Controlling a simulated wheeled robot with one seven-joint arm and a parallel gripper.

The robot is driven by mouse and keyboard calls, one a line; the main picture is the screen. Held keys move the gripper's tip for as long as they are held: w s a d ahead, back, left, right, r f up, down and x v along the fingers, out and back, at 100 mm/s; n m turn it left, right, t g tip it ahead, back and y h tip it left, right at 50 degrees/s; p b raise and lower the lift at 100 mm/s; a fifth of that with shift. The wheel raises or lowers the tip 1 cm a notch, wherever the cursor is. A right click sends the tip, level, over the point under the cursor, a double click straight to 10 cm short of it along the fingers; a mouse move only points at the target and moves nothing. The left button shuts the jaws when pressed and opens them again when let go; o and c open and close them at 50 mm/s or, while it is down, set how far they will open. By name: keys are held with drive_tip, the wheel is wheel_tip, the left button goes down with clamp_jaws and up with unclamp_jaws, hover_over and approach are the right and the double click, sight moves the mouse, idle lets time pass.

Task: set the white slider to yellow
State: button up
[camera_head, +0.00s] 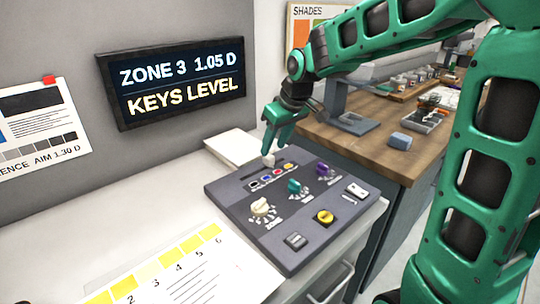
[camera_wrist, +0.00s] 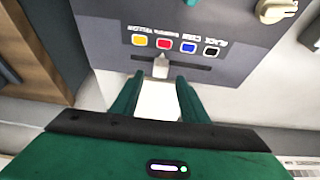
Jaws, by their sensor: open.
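The white slider (camera_wrist: 160,66) stands in a dark slot along the far edge of the grey console (camera_head: 222,192). In the wrist view it sits level with the red dot (camera_wrist: 165,44), one place from the yellow dot (camera_wrist: 140,40); the blue (camera_wrist: 188,47) and black (camera_wrist: 211,50) dots lie to its right. In the head view the slider (camera_head: 268,160) is just below my fingertips. My gripper (camera_wrist: 159,80) is open, with one finger on each side of the slider's line. The slider is at or just beyond the tips; I cannot tell whether either finger touches it.
The console also carries a cream knob (camera_head: 262,207), a green knob (camera_head: 294,186), a purple knob (camera_head: 323,169), a yellow button (camera_head: 324,217) and rocker switches. A wall display (camera_head: 180,75) reads "ZONE 3 1.05 D, KEYS LEVEL". A white pad (camera_head: 232,146) lies behind the console.

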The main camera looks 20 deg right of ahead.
sight(270, 156)
drive_tip(key=shift+x, duration=2.55)
